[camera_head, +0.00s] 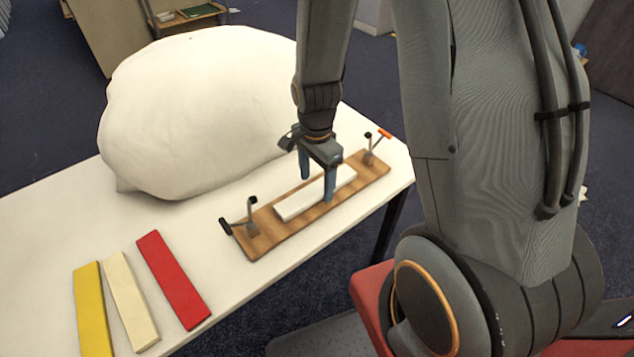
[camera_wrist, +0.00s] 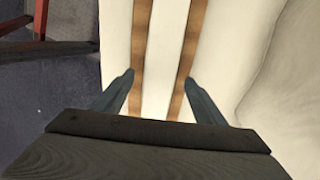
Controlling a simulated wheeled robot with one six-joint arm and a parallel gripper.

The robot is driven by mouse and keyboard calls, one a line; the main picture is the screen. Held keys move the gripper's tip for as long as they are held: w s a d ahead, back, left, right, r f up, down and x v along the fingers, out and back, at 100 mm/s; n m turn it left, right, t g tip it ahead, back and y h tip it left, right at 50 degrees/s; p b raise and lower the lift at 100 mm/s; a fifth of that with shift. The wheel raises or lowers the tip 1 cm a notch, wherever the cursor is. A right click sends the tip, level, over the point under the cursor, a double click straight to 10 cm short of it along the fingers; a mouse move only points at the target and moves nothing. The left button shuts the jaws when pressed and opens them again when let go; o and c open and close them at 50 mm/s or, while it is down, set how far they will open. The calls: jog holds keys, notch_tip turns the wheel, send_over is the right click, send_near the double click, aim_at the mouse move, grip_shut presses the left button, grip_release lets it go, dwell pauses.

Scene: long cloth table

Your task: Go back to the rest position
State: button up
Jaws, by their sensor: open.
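My gripper (camera_head: 318,180) is open and points down over a wooden board (camera_head: 281,235) on the table. A white bar (camera_head: 297,202) lies along the middle of the board, and the gripper's fingers are close above or beside it. In the wrist view, the white bar (camera_wrist: 165,60) runs between the two open fingers of my gripper (camera_wrist: 163,92), with strips of the board on both sides. I cannot tell whether the fingers touch the bar or board.
The board has upright clamp-like levers at its left end (camera_head: 251,220) and right end (camera_head: 372,150). A yellow bar (camera_head: 91,308), a cream bar (camera_head: 131,300) and a red bar (camera_head: 173,278) lie at the table's front left. A large white lump (camera_head: 195,110) stands behind the board.

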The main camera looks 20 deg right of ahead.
notch_tip(320, 180, up, 7)
jog(key=shift+f, duration=0.2)
jog(key=shift+r, duration=0.1)
